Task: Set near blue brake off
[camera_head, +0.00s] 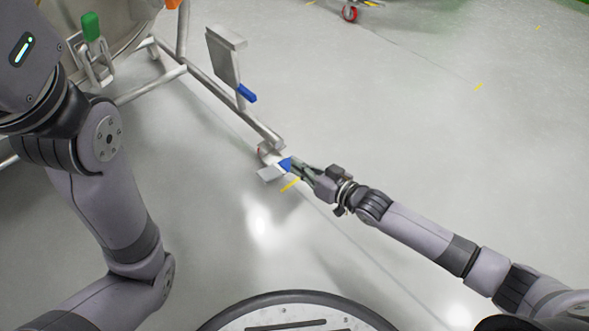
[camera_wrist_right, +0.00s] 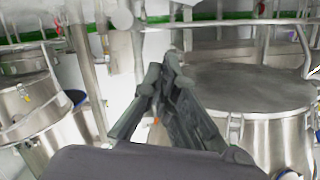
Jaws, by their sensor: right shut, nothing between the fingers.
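The near blue brake (camera_head: 285,164) is a small blue pedal on a caster (camera_head: 266,152) at the low end of a steel frame, in the middle of the head view. My right gripper (camera_head: 295,166) is shut and empty, with its fingertips right at the blue pedal. I cannot tell whether they touch it. In the right wrist view the closed fingers (camera_wrist_right: 168,75) show in the middle, and I cannot make out the blue pedal there. My left gripper is out of view; only the left arm shows.
The steel frame (camera_head: 210,85) runs to the upper left and carries a metal plate (camera_head: 225,58) with another blue lever (camera_head: 246,93). A green-handled clamp (camera_head: 91,28) sits at the upper left. A red caster (camera_head: 350,14) stands far back. Floor to the right is clear.

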